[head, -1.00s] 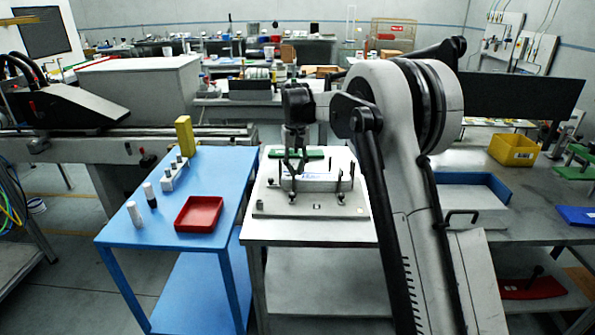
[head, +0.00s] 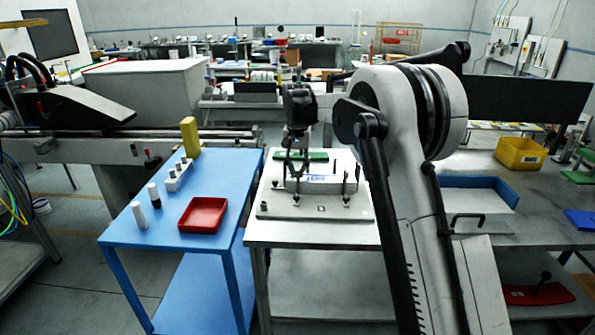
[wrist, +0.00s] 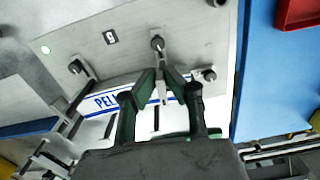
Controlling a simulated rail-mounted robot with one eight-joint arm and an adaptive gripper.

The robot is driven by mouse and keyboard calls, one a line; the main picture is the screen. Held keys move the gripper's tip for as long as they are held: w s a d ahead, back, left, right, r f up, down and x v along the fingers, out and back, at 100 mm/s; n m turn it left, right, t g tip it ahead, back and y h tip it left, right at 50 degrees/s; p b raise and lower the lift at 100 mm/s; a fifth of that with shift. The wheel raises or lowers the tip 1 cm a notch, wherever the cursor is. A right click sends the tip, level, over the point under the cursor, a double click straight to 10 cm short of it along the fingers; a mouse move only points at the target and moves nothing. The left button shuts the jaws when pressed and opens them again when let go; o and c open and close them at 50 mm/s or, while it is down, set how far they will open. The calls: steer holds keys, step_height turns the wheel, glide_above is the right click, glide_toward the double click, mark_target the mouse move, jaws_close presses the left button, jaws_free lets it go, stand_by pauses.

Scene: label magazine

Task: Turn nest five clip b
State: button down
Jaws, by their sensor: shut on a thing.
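In the head view my gripper (head: 296,184) is over the left part of the same plate (head: 290,211), and the fingertips are too small to read there. Under the fingers in the wrist view lies a white block with blue lettering (wrist: 103,102), partly hidden by them. I cannot read a clip or nest name.
A second clip (wrist: 77,68) and a dark post (wrist: 208,74) stand close to the fingers. A blue table (head: 160,225) to the left bears a red tray (head: 203,215), a white holder (head: 177,176) and a yellow block (head: 190,136). A green piece (head: 312,155) lies behind the fixture.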

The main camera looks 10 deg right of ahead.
mark_target(297, 170)
steer(key=c, duration=1.8)
jaws_free()
steer(key=shift+c, duration=0.2)
steer(key=shift+r, duration=0.15)
step_height(297, 170, up, 12)
